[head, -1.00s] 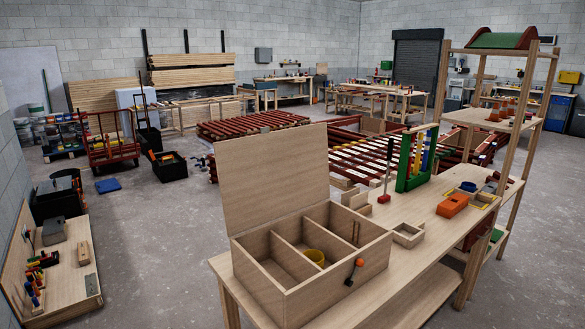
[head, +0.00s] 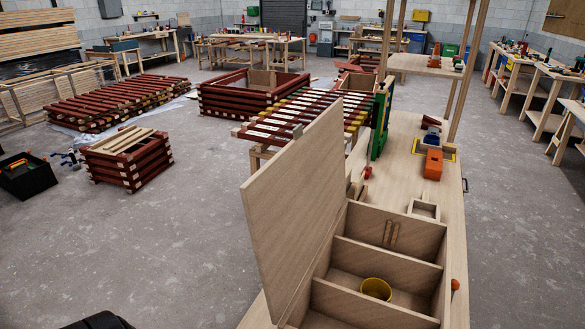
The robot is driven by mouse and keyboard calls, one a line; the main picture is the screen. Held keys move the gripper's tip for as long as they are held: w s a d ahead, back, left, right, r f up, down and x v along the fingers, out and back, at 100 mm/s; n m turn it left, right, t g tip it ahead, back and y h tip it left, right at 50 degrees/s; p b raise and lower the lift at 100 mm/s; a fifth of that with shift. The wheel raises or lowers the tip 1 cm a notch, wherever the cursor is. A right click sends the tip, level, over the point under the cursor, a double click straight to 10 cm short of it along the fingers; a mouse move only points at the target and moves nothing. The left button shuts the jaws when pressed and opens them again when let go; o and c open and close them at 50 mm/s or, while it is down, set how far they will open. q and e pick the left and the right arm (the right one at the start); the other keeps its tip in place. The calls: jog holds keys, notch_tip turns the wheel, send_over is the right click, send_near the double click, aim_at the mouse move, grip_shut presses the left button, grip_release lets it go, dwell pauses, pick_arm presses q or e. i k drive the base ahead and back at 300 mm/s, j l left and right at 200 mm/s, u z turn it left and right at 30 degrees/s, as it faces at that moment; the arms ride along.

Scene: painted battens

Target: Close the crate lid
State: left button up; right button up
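The wooden crate (head: 388,249) stands on the workbench at the lower right, and its bottom part is cut off by the frame. Its lid (head: 298,206) is open, standing steeply upright along the crate's left side. Dividers split the inside into compartments. A yellow ring-like or cup-like thing (head: 376,289) sits in the middle one. An orange-tipped knob (head: 455,285) shows at the crate's right side. Neither of my grippers can be seen.
On the workbench (head: 455,205) beyond the crate are a small wooden tray (head: 424,209), an orange block (head: 433,165) and a green frame (head: 380,122). A slatted red stack (head: 128,160) stands on the floor.

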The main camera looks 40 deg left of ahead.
aim_at(291, 203)
jog(key=k+j, duration=0.1)
jog(key=j, duration=0.5)
jog(key=k+j, duration=0.1)
jog(key=j, duration=1.1)
jog(key=k, duration=0.05)
